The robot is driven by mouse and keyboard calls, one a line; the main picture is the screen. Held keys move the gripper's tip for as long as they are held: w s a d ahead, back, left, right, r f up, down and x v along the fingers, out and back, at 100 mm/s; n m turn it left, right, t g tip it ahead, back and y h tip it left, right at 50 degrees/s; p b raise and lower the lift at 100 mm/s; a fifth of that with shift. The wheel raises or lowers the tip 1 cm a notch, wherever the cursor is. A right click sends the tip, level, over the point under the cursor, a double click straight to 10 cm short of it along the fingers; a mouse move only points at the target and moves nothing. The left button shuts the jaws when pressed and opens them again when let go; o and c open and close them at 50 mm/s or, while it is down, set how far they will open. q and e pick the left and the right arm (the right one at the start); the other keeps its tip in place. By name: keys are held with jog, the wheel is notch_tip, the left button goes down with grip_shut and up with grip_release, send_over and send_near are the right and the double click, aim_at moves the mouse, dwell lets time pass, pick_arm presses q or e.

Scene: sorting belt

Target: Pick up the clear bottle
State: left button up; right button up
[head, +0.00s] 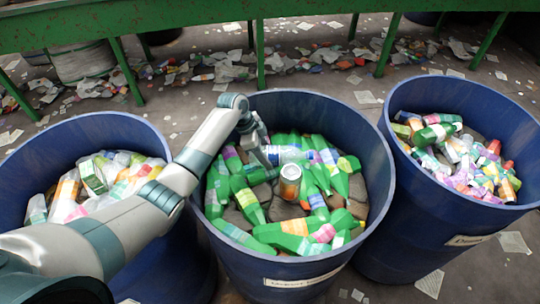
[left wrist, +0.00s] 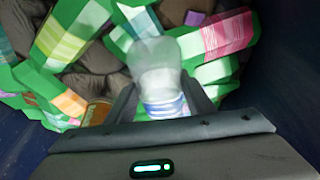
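The clear bottle (head: 282,154) has a blue and white label and lies among green bottles in the middle blue bin (head: 372,135). It also shows in the left wrist view, where the clear bottle (left wrist: 157,65) is between my fingers. My left gripper (head: 264,152) reaches down into this bin at the bottle's left end. In the left wrist view my left gripper (left wrist: 161,88) has its fingers apart, one on each side of the bottle, with a small gap by the label. Whether a fingertip touches it is unclear. My right gripper is not in view.
An orange can (head: 290,182) lies close to the bottle, among several green bottles. A left bin (head: 95,125) and a right bin (head: 455,88) hold mixed waste. A green frame (head: 260,25) crosses the back. The middle bin's walls surround my gripper.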

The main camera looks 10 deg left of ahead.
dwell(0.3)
pick_arm(q)
notch_tip(320, 180, up, 9)
jog(key=shift+f+b, duration=0.15)
jog(key=shift+b, duration=0.95)
jog(key=shift+r, duration=0.7)
